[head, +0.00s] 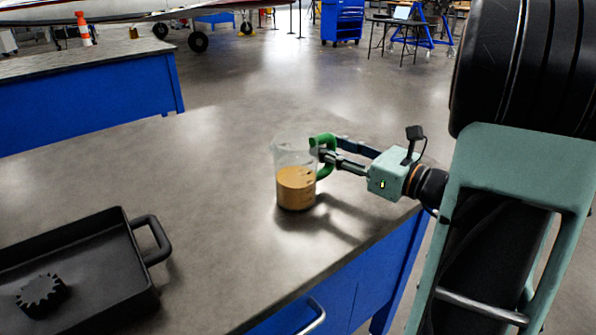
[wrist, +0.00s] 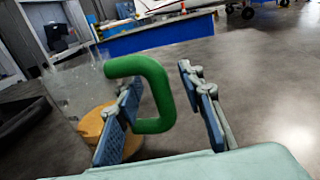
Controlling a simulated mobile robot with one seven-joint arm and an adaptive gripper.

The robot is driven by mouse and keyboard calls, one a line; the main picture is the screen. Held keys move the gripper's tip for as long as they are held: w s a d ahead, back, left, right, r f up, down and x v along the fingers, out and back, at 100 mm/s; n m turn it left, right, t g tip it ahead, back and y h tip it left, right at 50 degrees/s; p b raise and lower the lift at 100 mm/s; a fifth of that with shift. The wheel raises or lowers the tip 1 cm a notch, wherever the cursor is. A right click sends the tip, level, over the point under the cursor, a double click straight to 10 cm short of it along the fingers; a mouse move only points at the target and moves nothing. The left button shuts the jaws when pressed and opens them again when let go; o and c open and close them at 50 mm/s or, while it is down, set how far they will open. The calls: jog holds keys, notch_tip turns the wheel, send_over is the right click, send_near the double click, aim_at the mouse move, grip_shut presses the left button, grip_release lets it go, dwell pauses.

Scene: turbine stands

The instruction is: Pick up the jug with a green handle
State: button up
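The jug (head: 296,184) is clear, with tan contents in its lower half, and stands upright on the grey worktop. Its green handle (head: 325,139) is on its right side. In the wrist view the green handle (wrist: 152,66) is large, and the jug's clear wall (wrist: 75,88) is at the left. My gripper (head: 327,156) is at the handle, reaching in from the right. In the wrist view my gripper (wrist: 159,84) is open, with the handle's outer bar between its fingers. The left finger appears inside the handle loop and the right finger outside, with a gap to the bar.
A black tray (head: 140,285) with a side handle stands at the lower left of the worktop (head: 215,225), with a dark gear (head: 41,291) in it. The worktop around the jug is clear. Its right edge runs close to the jug. Another blue bench (head: 90,100) stands behind.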

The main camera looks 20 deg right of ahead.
jog(key=shift+c, duration=0.4)
grip_shut()
